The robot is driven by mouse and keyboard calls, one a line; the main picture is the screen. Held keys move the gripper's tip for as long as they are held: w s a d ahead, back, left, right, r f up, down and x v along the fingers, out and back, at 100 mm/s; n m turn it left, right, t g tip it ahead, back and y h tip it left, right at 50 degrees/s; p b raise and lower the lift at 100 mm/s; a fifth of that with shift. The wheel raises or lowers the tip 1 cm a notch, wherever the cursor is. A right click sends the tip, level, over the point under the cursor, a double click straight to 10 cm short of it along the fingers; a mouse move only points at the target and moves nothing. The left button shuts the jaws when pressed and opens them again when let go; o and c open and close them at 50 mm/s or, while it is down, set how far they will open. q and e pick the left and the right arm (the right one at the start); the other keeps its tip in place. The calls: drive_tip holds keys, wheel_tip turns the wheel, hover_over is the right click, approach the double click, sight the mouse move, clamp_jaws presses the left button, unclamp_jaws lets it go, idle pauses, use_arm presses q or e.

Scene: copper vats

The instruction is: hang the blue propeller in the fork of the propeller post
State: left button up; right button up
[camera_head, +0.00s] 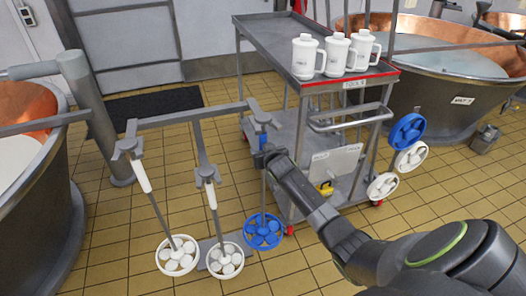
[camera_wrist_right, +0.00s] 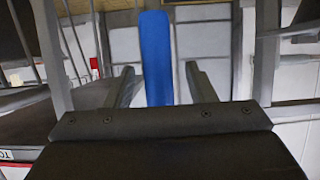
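The blue propeller (camera_head: 263,232) hangs head-down on a thin shaft, its blue handle just below the right-hand fork (camera_head: 261,112) of the grey propeller post (camera_head: 190,118). Its top is at the fork, but I cannot tell exactly how it sits there. My right gripper (camera_head: 262,155) is beside the upper shaft. In the right wrist view the blue handle (camera_wrist_right: 157,60) stands upright between my two fingers (camera_wrist_right: 160,88), with a gap on both sides. Two white propellers (camera_head: 176,254) (camera_head: 225,260) hang from the other forks. My left gripper is out of view.
A grey cart (camera_head: 300,32) with several white mugs (camera_head: 305,55) stands just behind and right. A blue wheel-like part (camera_head: 406,132) and two white ones are at its right end. Copper vats (camera_head: 40,200) (camera_head: 450,85) stand left and back right.

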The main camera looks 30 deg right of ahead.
drive_tip(key=shift+s+f, duration=0.15)
drive_tip(key=shift+f, duration=0.05)
drive_tip(key=v, duration=1.7)
drive_tip(key=shift+r, duration=0.25)
drive_tip(key=shift+s, duration=0.1)
drive_tip(key=s+d+f+g, duration=0.15)
drive_tip(key=s+f, duration=0.35)
drive_tip(key=f, duration=0.7)
drive_tip(key=s+f+n+g, duration=0.1)
drive_tip(key=s+f+g, duration=0.3)
drive_tip(key=f, duration=0.7)
drive_tip(key=s+f+g, duration=0.1)
drive_tip(key=s+f, duration=0.5)
drive_tip(key=f, duration=0.6)
drive_tip(key=s+a+f+g, duration=0.1)
drive_tip(key=s+f, duration=0.4)
drive_tip(key=s, duration=0.5)
drive_tip(key=s+a+f+g+y, duration=0.1)
drive_tip(key=s+f, duration=0.4)
drive_tip(key=s, duration=0.5)
drive_tip(key=s+a+f+n+g+y, duration=0.1)
drive_tip(key=s+a+f+g, duration=0.2)
drive_tip(key=s, duration=0.7)
wheel_tip(320, 180, down, 3)
drive_tip(key=shift+a+r, duration=0.1)
drive_tip(key=shift+a, duration=0.95)
